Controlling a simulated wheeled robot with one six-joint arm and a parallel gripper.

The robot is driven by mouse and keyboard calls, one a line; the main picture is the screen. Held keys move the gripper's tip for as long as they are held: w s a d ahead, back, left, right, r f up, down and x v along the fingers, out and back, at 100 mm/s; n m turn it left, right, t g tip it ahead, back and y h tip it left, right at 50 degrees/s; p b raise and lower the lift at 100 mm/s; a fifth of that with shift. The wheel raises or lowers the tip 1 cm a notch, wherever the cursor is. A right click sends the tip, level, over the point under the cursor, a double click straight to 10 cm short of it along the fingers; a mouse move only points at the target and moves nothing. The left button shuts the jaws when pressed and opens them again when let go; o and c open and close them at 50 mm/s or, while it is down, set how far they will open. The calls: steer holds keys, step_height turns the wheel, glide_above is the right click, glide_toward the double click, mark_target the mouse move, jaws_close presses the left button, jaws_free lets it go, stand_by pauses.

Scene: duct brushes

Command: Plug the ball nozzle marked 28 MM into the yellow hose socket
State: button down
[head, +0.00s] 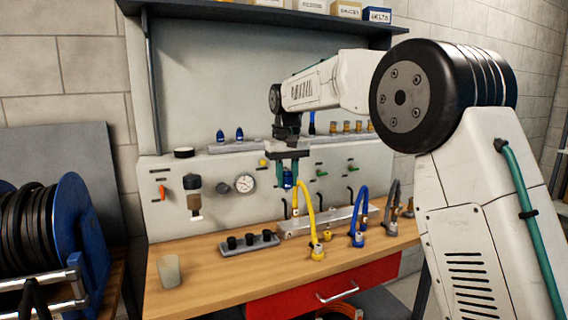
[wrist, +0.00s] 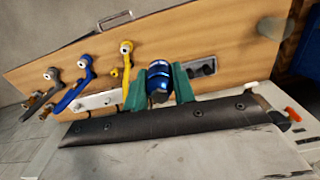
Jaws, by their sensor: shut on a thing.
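My gripper (head: 288,182) hangs above the back of the workbench with its green fingers shut on a blue nozzle (wrist: 158,82). In the wrist view the nozzle sits between the two fingers and has pale bands; no 28 MM mark can be read on it. The yellow hose (head: 308,208) arches up from the rail just below and right of my gripper. The socket also shows left of the nozzle in the wrist view (wrist: 127,48). Nozzle and socket are apart.
Blue hose (head: 361,212) and grey hose (head: 391,205) stand right of the yellow one. A black-cupped tray (head: 249,247) and a beaker (head: 169,271) are on the left. A shelf (head: 235,147) with blue nozzles is behind.

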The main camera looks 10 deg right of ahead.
steer(key=s+d+f, duration=0.3)
steer(key=f, duration=0.7)
steer(key=s+d+f+m, duration=0.1)
steer(key=s+d+f, duration=0.1)
steer(key=f, duration=0.9)
steer(key=s+d+f, duration=0.3)
steer(key=d+f, duration=0.1)
steer(key=f, duration=0.6)
steer(key=shift+s+d+f+m, duration=0.15)
steer(key=shift+s+m, duration=0.15)
steer(key=shift+s, duration=0.05)
